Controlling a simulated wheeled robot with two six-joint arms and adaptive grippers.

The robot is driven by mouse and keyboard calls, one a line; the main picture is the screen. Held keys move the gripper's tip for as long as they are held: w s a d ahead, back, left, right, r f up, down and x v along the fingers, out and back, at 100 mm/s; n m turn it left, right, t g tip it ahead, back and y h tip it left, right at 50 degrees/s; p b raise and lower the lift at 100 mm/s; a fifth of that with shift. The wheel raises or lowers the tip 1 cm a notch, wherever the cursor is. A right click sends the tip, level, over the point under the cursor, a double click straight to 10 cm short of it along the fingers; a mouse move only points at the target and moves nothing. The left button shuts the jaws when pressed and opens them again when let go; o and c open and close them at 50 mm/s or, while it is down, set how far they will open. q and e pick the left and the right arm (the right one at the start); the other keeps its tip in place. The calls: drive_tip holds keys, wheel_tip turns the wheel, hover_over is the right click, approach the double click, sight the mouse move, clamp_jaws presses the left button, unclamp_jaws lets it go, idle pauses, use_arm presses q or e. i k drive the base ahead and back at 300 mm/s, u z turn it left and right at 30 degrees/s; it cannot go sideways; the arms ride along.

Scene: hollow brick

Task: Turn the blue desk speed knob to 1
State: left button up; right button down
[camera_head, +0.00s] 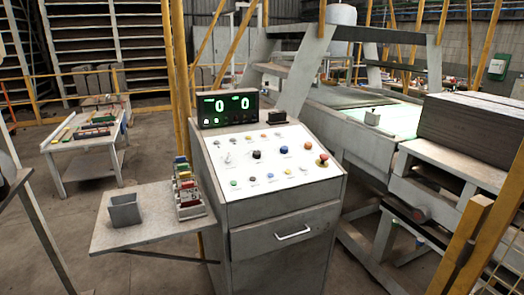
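The control desk (240,209) stands in the middle of the head view with a sloped white panel on top. A blue knob (283,149) sits on the right half of the panel, beside a black knob (257,154). Its pointer and scale marks are too small to read. The display (228,107) at the back of the desk shows two green zeros. Neither of my grippers is in view, and nothing touches the blue knob.
Several small buttons and a red-and-yellow button (323,158) share the panel. A drawer handle (293,232) is on the front. A side shelf (145,233) at left holds a grey bin (125,210) and stacked colored items (188,190). Machinery stands at right.

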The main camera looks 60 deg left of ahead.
sight(284, 149)
drive_tip(key=k, duration=0.15)
drive_tip(key=u, duration=1.1)
